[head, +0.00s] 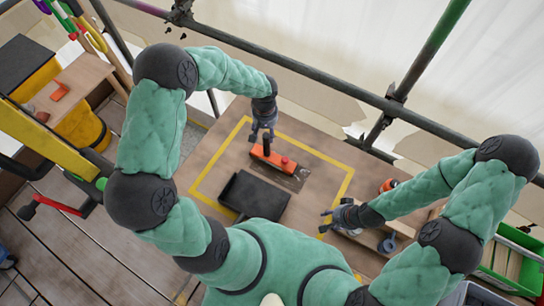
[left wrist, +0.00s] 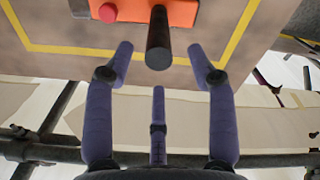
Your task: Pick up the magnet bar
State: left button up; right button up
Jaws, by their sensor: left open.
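The magnet bar (head: 274,159) is an orange block with a red knob and a dark upright handle. It lies on the wooden table (head: 223,166) inside a yellow outlined square. My left gripper (head: 262,136) is open and empty just behind and above the bar in the head view. In the left wrist view, the handle (left wrist: 158,42) of the orange bar (left wrist: 178,12) points towards the gap between the spread fingers of my left gripper (left wrist: 160,58); no finger clearly touches it. My right gripper (head: 329,220) hangs over the table's right part, fingers apart and empty.
A dark tray-like thing (head: 254,195) lies in front of the bar. A dark flat plate (head: 291,178) is under and beside the bar's right end. Scaffold tubes (head: 300,70) run behind the table. A green crate (head: 514,262) stands at the far right.

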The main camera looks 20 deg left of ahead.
pick_arm(q)
notch_tip(320, 180, down, 4)
jog(key=shift+d+r, duration=0.1)
jog(key=shift+s, duration=0.1)
jog(key=shift+c, duration=0.2)
grip_shut()
jog(key=shift+r, duration=0.15)
